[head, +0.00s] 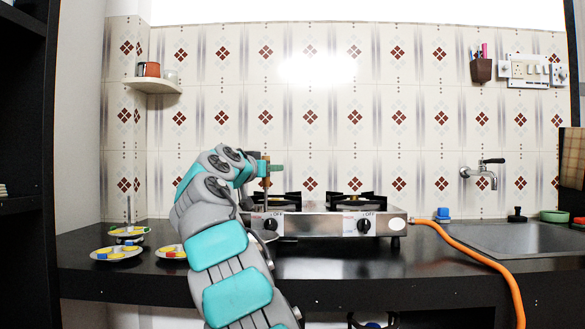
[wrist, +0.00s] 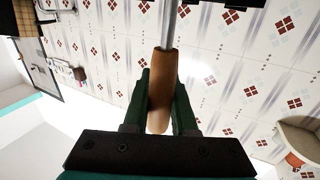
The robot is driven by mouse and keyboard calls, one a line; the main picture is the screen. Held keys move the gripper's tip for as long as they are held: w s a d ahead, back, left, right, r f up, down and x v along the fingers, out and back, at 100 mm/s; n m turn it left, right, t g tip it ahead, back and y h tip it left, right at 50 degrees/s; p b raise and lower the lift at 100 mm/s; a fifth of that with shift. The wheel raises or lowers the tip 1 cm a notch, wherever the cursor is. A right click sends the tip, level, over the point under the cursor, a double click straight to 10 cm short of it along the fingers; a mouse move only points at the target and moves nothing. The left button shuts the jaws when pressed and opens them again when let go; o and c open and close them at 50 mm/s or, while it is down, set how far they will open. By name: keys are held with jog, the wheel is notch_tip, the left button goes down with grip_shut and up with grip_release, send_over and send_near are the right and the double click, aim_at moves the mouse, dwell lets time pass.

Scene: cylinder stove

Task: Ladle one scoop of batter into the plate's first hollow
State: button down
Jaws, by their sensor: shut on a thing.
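My gripper (head: 264,171) is raised in front of the stove's left side. In the wrist view my gripper (wrist: 164,82) has its green fingers shut on a brown wooden handle (wrist: 162,92). A thin metal shaft (wrist: 171,25) runs out of this handle, which looks like the ladle's; its bowl cannot be made out. Three round plates with yellow, red and blue patches are at the counter's left: a back plate (head: 127,232) with an upright rod, a front plate (head: 117,253) and a right plate (head: 165,252), partly hidden by my arm. I cannot make out the batter.
The two-burner stove (head: 325,222) stands mid-counter, partly behind my arm. An orange hose (head: 470,252) runs from its right side over the counter edge. A sink (head: 500,238) lies right. A small shelf (head: 153,85) with cups hangs upper left.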

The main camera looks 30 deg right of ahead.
aim_at(255, 210)
jog(key=a, duration=0.1)
jog(key=w+a+f, duration=0.1)
jog(key=a, duration=0.1)
jog(key=shift+w+f, duration=0.1)
jog(key=shift+w, duration=0.1)
notch_tip(255, 210, down, 10)
jog(key=b, duration=0.9)
jog(key=shift+b, duration=0.4)
dwell(0.6)
notch_tip(255, 210, up, 9)
jog(key=p, duration=0.8)
jog(key=shift+f, duration=0.1)
dwell(0.8)
